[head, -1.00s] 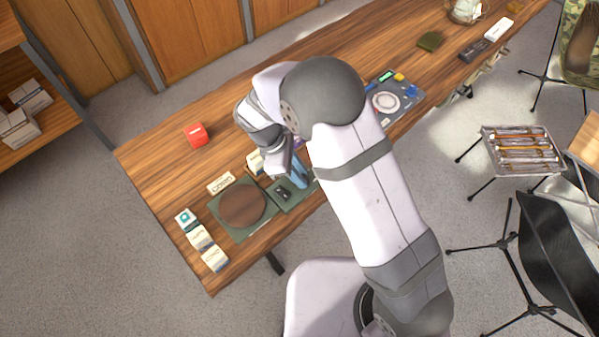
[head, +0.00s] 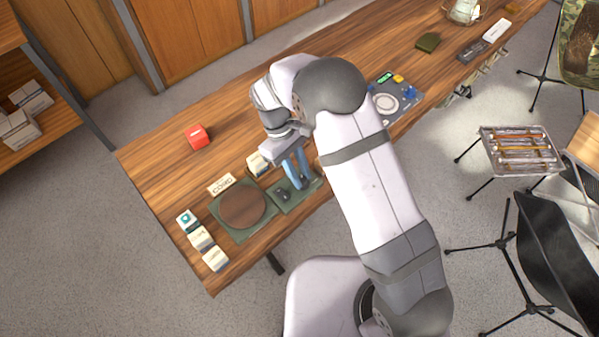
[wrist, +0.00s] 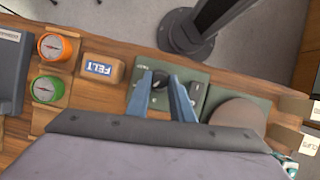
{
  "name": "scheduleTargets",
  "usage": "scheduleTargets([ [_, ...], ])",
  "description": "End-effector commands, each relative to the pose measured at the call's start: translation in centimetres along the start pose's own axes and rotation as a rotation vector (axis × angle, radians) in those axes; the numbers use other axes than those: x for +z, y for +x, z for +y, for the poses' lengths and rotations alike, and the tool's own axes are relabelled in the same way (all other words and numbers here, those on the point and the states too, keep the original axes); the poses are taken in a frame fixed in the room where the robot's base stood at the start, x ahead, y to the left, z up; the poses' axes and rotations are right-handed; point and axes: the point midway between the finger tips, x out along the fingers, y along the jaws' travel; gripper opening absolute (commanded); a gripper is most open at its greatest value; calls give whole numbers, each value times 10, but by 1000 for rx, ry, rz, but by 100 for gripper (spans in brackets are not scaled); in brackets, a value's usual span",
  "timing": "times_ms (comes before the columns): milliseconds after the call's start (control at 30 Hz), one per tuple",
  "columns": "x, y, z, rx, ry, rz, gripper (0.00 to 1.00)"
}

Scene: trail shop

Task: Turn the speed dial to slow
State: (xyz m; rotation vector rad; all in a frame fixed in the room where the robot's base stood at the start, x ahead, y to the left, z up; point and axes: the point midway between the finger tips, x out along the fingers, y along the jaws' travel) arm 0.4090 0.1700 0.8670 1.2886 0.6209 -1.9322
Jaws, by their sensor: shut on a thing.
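A green control panel (head: 294,203) lies beside a brown round turntable platter (head: 242,205) on its green base. The panel carries a black dial (wrist: 160,79), seen in the wrist view between my two blue fingers. A second dark control (head: 282,195) sits on the panel nearer the platter. My gripper (head: 303,183) points down at the panel, its fingers closed on either side of the black dial. The dial's pointer direction and any speed marks are too small to read.
A cream box (head: 258,164) stands close behind the panel. A "CORD" card (head: 221,184) and several small boxes (head: 200,238) surround the platter.

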Motion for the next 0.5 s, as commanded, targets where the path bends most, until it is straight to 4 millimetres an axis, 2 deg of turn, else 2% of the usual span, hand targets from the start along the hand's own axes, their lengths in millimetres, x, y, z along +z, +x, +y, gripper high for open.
scheduleTargets([
  [200,0,-1,2,-68,165,2,0],
  [500,0,-1,3,-126,305,3,0],
])
